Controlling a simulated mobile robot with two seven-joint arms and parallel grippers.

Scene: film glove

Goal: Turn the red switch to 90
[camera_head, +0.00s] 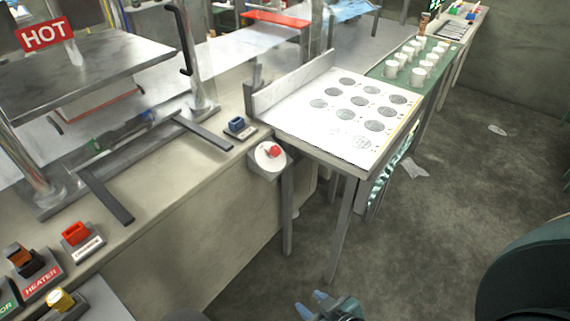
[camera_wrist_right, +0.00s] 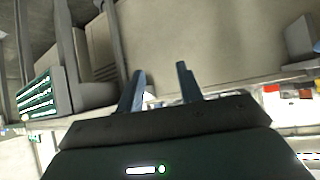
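A round red knob (camera_head: 273,151) sits on a white dial disc (camera_head: 264,162) on the front edge of the grey counter, left of the white-topped table. The marks on the dial are too small to read. Another red rocker-like switch (camera_head: 75,233) stands on the counter at the left, above a small label. My right gripper (camera_head: 311,303) is at the bottom of the head view, low over the floor and well apart from the knob. Its fingers are apart and empty in the right wrist view (camera_wrist_right: 160,88). My left gripper is not in view.
A metal machine with a HOT sign (camera_head: 44,35) stands on the counter (camera_head: 165,190). The white-topped table (camera_head: 335,115) stands right of the dial. The floor (camera_head: 440,230) is mostly clear.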

